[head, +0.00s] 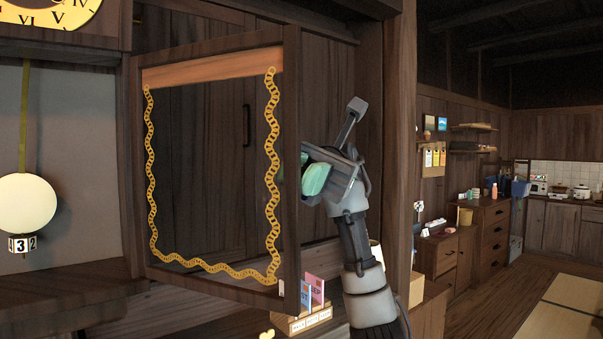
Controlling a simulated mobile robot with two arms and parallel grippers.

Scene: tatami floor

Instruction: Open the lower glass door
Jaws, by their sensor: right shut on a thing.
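The lower glass door (215,262) is a dark wooden frame with a wavy gold chain pattern on its pane. It stands swung open, out to the right of the clock case, with its left side at the case. The white pendulum ball (27,203) hangs in the uncovered case at left. My right gripper (313,176) is at the door's free right edge, about mid-height, with its teal finger pads against or just behind the frame. It is shut on the door; the exact contact is partly hidden by the frame. My left gripper is not in view.
The yellow clock face (48,12) is above the case. A wooden box with coloured cards (313,289) sits below the door's right corner. A wooden post (399,130) stands right of my arm. Drawers (489,240) and open floor lie farther right.

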